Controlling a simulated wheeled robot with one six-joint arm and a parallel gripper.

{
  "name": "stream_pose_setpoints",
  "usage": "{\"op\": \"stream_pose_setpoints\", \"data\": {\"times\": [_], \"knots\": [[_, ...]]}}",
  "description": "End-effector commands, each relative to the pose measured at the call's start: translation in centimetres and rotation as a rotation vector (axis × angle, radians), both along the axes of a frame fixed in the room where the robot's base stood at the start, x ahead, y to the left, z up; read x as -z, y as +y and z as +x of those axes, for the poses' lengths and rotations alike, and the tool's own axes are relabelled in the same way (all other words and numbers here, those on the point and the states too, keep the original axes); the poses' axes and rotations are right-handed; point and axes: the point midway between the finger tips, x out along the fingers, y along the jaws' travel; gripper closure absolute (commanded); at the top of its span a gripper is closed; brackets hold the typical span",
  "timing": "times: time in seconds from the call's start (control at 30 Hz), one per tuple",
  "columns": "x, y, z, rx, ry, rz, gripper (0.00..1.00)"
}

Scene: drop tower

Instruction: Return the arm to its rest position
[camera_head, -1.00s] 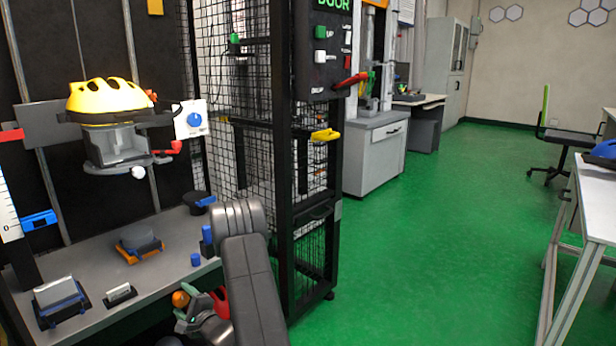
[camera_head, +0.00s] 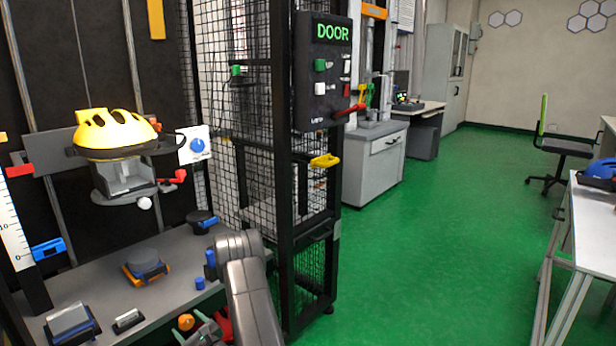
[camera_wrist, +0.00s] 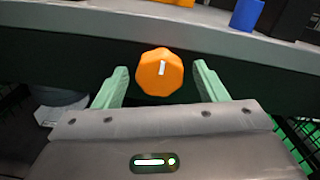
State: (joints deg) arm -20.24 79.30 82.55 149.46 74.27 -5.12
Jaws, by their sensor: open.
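My arm (camera_head: 250,295) hangs down in front of the bench in the head view. My gripper (camera_wrist: 160,66) shows its two pale green fingers in the wrist view, spread apart with nothing clasped. An orange faceted knob (camera_wrist: 160,74) with a white mark lies in the gap between the fingertips in that view, clear of both fingers. The same knob (camera_head: 186,321) shows below the bench edge in the head view. My gripper (camera_head: 205,334) is just right of it there, partly cut off by the bottom edge.
The bench (camera_head: 95,270) holds several small parts. A yellow helmet (camera_head: 115,130) sits on a carriage above it. A black mesh cage with a door panel (camera_head: 322,72) stands right of my arm. A white table (camera_head: 590,210) is far right. The green floor (camera_head: 430,240) between is clear.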

Motion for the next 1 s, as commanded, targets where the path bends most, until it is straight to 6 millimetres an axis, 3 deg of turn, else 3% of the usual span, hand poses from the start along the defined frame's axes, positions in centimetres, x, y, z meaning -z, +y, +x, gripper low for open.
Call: {"op": "stream_pose_setpoints", "data": {"times": [0.4,1.0], "knots": [[-0.08,0.03,-0.10,0.000,0.178,0.151,0.35],[-0.79,-0.29,-0.04,-0.001,0.189,0.159,0.35]]}}
